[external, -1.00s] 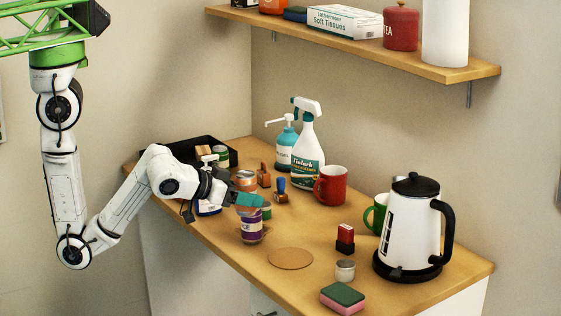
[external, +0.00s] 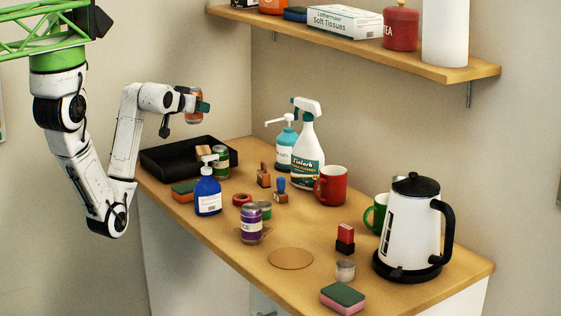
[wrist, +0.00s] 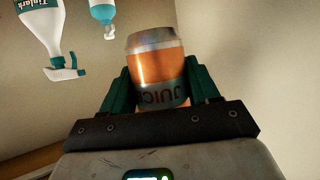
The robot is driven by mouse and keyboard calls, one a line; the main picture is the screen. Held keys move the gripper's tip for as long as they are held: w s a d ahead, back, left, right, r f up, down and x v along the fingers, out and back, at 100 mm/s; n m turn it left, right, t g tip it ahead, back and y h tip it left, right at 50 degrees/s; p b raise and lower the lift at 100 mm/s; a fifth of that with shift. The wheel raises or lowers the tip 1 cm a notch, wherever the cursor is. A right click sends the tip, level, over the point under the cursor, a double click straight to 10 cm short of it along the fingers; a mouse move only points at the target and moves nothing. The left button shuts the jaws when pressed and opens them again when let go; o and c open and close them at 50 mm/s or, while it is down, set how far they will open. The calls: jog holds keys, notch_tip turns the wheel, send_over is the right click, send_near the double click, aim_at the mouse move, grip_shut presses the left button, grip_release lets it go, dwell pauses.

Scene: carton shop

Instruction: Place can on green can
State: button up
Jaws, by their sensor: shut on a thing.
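My gripper (external: 199,106) is shut on an orange juice can (external: 193,117), raised high above the back left of the table. In the wrist view the can (wrist: 158,68) sits between my two teal fingers, with its silver end and part of the word "JUICE" showing.
A black tray (external: 170,160) lies at the back left. Stamps, a spray bottle (external: 307,155), mugs and a kettle (external: 408,235) stand further right.

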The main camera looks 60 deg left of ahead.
jog(key=s+a, duration=0.1)
jog(key=a, duration=0.2)
jog(key=p, duration=0.2)
send_over(219, 147)
jog(key=shift+n+y, duration=0.3)
jog(key=f, duration=0.8)
jog(key=shift+s+d, duration=0.2)
jog(key=shift+s, duration=0.15)
jog(key=shift+w+a+f, duration=0.1)
jog(key=shift+w+f, duration=0.25)
jog(key=shift+f, duration=1.75)
jog(key=shift+f, duration=0.1)
jog(key=shift+f, duration=0.1)
jog(key=o, duration=1)
